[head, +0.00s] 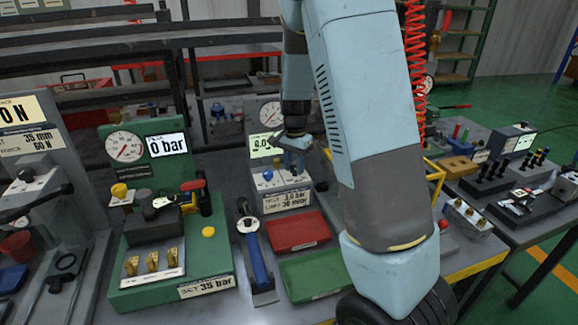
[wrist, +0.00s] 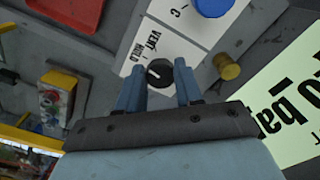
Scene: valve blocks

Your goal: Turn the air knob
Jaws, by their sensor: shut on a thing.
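A round black knob (wrist: 160,73) with a white pointer mark stands on a grey valve block, beside a white plate (wrist: 160,45) lettered VENT and HOLD, which appears upside down in the wrist view. I take it for the air knob. My gripper (wrist: 158,83) is shut on it, one blue finger on each side. The knob is hidden behind my gripper there.
A blue knob (head: 267,175) and a brass knob (wrist: 228,67) stand close to my gripper. A red tray (head: 295,232) and a green tray (head: 312,272) lie in front of the block. A green gauge block (head: 165,215) reading 0 bar is to the left.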

